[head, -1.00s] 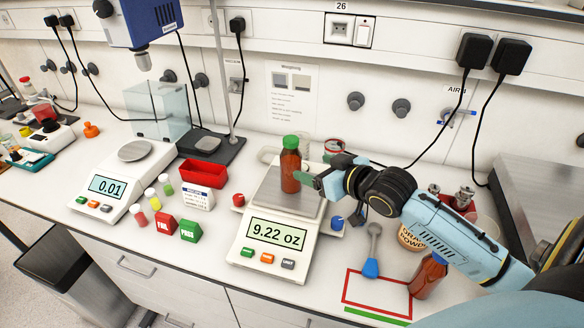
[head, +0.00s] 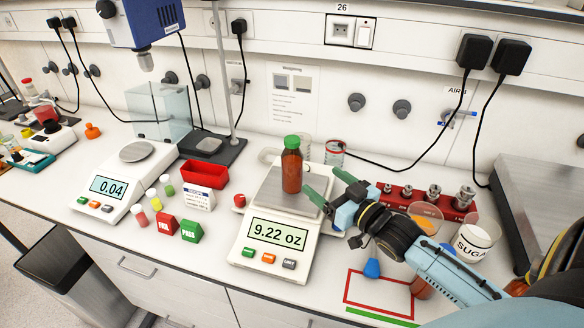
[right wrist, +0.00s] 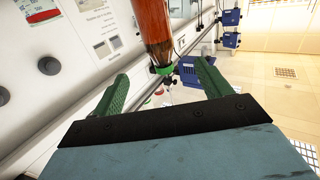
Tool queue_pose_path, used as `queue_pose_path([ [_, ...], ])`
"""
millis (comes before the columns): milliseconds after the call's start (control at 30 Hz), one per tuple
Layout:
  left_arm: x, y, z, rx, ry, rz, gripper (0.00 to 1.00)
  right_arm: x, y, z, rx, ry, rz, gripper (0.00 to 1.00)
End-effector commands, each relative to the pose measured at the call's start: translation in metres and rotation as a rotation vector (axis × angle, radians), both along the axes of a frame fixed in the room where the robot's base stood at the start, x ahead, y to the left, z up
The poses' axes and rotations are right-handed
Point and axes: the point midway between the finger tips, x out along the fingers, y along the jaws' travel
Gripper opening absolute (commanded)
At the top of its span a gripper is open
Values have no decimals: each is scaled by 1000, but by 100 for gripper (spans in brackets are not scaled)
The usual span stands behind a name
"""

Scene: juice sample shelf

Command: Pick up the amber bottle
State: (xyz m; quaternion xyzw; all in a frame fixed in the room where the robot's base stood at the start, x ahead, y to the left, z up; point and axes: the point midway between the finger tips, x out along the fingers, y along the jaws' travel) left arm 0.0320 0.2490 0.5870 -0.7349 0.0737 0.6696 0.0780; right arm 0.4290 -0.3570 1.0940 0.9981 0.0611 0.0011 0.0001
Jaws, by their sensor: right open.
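An amber bottle (head: 291,172) with a green cap stands upright on the pan of the front scale (head: 277,236), which reads 9.22 oz. My right gripper (head: 322,180) is open and empty just right of the bottle, its green fingers apart and pointing towards it. In the right wrist view, the bottle (right wrist: 157,30) appears upside down beyond the open gripper (right wrist: 163,70), roughly in line with the gap between the fingers. A second amber bottle (head: 421,288) stands at the right, mostly hidden behind my right arm. My left gripper is not in view.
A red-outlined mat (head: 350,299) lies at the front right. A sugar tub (head: 473,242) and a red block of metal weights (head: 462,210) are near my right arm. Left of the front scale are a red tray (head: 203,173), small vials and a second scale (head: 124,183).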

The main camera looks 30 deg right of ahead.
Motion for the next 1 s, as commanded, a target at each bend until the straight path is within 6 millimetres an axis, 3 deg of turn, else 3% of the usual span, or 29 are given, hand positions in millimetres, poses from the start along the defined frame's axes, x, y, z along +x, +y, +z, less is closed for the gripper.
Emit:
queue_pose_path([
  [300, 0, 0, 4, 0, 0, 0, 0, 54, 6, 2, 1, -1, 0, 77],
  [667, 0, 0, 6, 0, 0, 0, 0, 80, 9, -1, 1, 1, 0, 77],
  [1000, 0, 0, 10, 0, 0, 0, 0, 120, 13, -5, 0, 1, 0, 77],
])
